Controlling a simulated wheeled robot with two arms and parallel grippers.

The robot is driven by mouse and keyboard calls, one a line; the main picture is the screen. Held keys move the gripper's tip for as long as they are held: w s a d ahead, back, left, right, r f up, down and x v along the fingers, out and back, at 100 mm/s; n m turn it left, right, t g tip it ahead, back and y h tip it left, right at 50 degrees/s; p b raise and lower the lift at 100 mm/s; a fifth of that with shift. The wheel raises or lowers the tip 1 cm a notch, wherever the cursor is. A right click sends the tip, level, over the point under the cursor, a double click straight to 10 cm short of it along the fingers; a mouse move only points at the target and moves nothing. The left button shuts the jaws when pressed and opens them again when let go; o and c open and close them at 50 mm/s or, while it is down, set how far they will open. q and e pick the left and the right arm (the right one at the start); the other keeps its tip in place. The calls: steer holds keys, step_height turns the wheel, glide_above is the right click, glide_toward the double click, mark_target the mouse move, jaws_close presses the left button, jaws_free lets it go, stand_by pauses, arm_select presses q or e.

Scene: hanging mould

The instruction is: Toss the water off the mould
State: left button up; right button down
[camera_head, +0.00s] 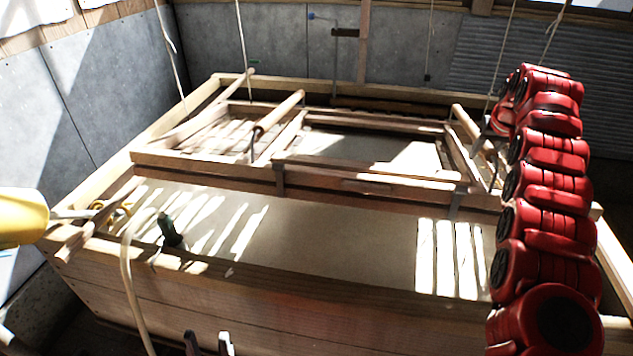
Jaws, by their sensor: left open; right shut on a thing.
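The mould (370,176) is a wooden frame with a pale screen, hanging by ropes over a wooden vat (250,290). Handle bars stand up at its left and right. Sunlight stripes its surface, so I cannot tell how much water lies on it. My red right arm reaches up along the right side. Its gripper (489,128), partly hidden by the arm, is shut on the mould's right handle (467,126). My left gripper (208,344) is open and empty at the bottom edge, in front of the vat; only its fingertips show.
A yellow container (22,217) juts in at the left edge. A small dark green object (169,231) is at the vat's front left. Ropes (240,40) hang from above. Grey panel walls (270,50) stand close behind and left.

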steer(key=shift+s+a+f+t+b, duration=0.15)
steer(key=shift+f+t+b, duration=0.25)
steer(key=shift+b, duration=1.75)
steer(key=shift+s+d+f+t+b, duration=0.15)
steer(key=shift+f+b, duration=0.5)
steer(key=shift+b, duration=1.55)
steer(key=shift+s+a+f+t+b, duration=0.2)
steer(key=shift+f+t+b, duration=0.25)
steer(key=shift+b, duration=1.7)
steer(key=shift+r, duration=0.15)
steer(key=shift+c, duration=2.2)
jaws_free()
steer(key=shift+s, duration=0.1)
